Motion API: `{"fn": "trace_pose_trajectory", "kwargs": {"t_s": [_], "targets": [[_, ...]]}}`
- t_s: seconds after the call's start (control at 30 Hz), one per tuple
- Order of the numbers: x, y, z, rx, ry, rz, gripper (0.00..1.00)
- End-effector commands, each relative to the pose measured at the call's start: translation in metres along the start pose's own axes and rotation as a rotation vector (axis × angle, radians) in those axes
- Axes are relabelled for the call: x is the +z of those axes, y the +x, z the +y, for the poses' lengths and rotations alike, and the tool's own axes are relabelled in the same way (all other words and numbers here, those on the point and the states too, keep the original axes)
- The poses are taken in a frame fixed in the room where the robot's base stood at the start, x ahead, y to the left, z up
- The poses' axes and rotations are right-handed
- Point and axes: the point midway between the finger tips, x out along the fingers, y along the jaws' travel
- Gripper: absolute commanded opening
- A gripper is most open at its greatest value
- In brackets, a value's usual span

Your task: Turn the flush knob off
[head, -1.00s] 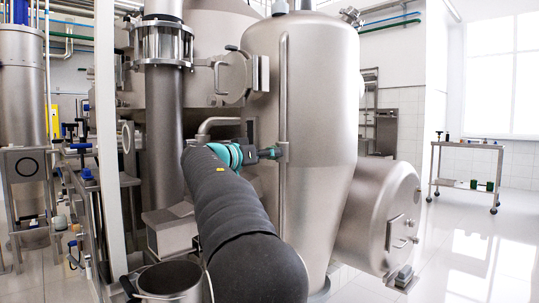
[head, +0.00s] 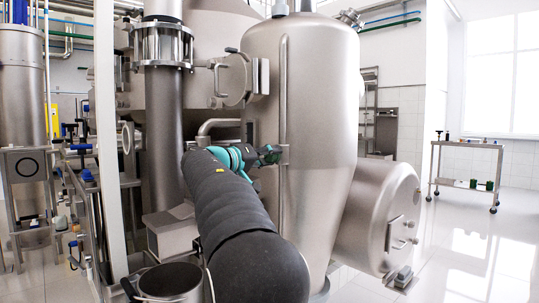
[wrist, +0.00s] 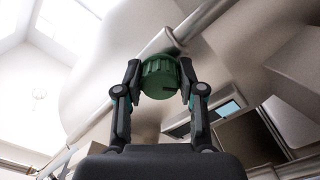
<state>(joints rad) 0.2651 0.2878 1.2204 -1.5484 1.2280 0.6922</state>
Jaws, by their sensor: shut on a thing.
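A round green ribbed knob (wrist: 159,80) sits on the silver pipe (wrist: 205,22) in the wrist view. I take it to be the flush knob. My gripper (wrist: 160,72) has one finger on each side of the knob and is shut on it. In the head view my gripper (head: 271,155) is small, at the thin vertical pipe (head: 284,105) on the front of the large steel vessel. The knob is hard to make out there, and my arm covers part of the view.
The large steel vessel (head: 320,90) stands close behind my gripper. A wide pipe column (head: 165,140) and a hatch (head: 233,78) are to the left. An open steel bucket (head: 171,279) is low in front. Open floor (head: 470,250) lies at the right.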

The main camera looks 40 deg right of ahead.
Motion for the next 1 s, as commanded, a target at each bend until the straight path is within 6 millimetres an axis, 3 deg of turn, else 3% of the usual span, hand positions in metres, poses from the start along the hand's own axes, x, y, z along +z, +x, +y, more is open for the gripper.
{"fn": "trace_pose_trajectory", "kwargs": {"t_s": [0.6, 1.0], "targets": [[-0.0021, 0.0, 0.0022, -0.001, -0.584, 0.0, 0.04], [-0.0015, 0.0, 0.0017, 0.0, -0.866, 0.0, 0.04]]}}
